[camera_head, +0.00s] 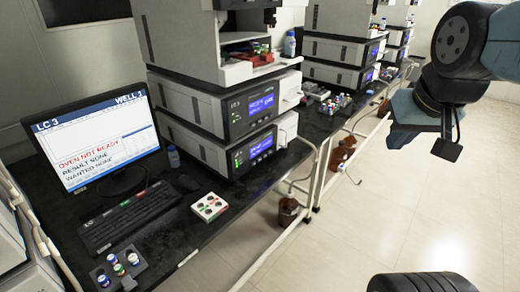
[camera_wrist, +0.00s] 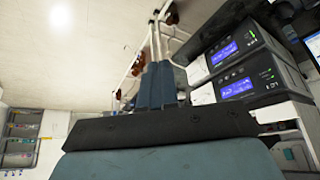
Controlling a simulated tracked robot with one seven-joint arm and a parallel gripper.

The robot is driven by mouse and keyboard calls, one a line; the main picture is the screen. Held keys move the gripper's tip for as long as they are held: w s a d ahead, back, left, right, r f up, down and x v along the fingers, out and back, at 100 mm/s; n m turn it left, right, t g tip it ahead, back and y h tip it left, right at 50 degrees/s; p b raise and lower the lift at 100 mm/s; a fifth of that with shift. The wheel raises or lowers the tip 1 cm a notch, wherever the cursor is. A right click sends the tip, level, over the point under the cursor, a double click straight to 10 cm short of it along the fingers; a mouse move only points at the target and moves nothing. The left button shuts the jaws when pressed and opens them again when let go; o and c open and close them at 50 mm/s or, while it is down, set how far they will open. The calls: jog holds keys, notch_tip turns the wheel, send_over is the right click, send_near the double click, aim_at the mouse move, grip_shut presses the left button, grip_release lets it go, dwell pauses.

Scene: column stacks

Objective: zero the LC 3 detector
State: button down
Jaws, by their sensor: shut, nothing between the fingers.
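The LC 3 stack stands at the centre of the head view. Its upper dark-fronted module (camera_head: 250,110) carries an LC 3 label and a lit blue display. A lower module (camera_head: 252,150) has another blue display; the small display text is unreadable. Both fronts show in the wrist view, the labelled one (camera_wrist: 260,84) and the other (camera_wrist: 222,48). The monitor (camera_head: 95,145) reads LC 3, WELL 1, OVEN NOT READY, RESULT NONE, WANTED NONE. My gripper (camera_wrist: 155,70) is shut and empty, apart from the stack; its arm hangs over the aisle at right in the head view.
A keyboard (camera_head: 130,215), a mouse (camera_head: 187,183), a white vial rack (camera_head: 209,207) and a dark vial rack (camera_head: 120,271) lie on the black bench. Brown bottles (camera_head: 289,211) stand below it. More stacks (camera_head: 340,60) line the bench behind. The aisle floor (camera_head: 370,220) is clear.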

aim_at(259, 160)
jog(key=shift+w+d, duration=0.1)
jog(key=shift+w, duration=0.15)
jog(key=w+a+f+n, duration=0.1)
jog(key=w+f+n, duration=0.25)
jog(key=w, duration=0.35)
jog(key=w+a+f+n+t, duration=0.1)
jog(key=w+f+n, duration=0.2)
jog(key=w+f, duration=0.3)
jog(key=w+a+f+n, duration=0.1)
jog(key=w+f+n, duration=0.2)
jog(key=w, duration=0.6)
jog(key=w+a+f+n+y, duration=0.3)
jog(key=w+a+f+n, duration=0.1)
jog(key=f, duration=0.6)
jog(key=w+a+f+n+y, duration=0.2)
jog(key=w+a+f+n, duration=0.2)
jog(key=a+f+n, duration=0.3)
notch_tip(259, 160, down, 5)
jog(key=shift+w+a+r+y, duration=0.2)
jog(key=shift+a+y, duration=0.2)
jog(key=shift+a, duration=0.7)
jog(key=shift+w+a, duration=0.9)
jog(key=shift+a, duration=0.25)
jog(key=shift+w+a, duration=0.9)
jog(key=shift+a, duration=0.25)
jog(key=shift+w+a, duration=0.9)
jog(key=shift+a, duration=0.25)
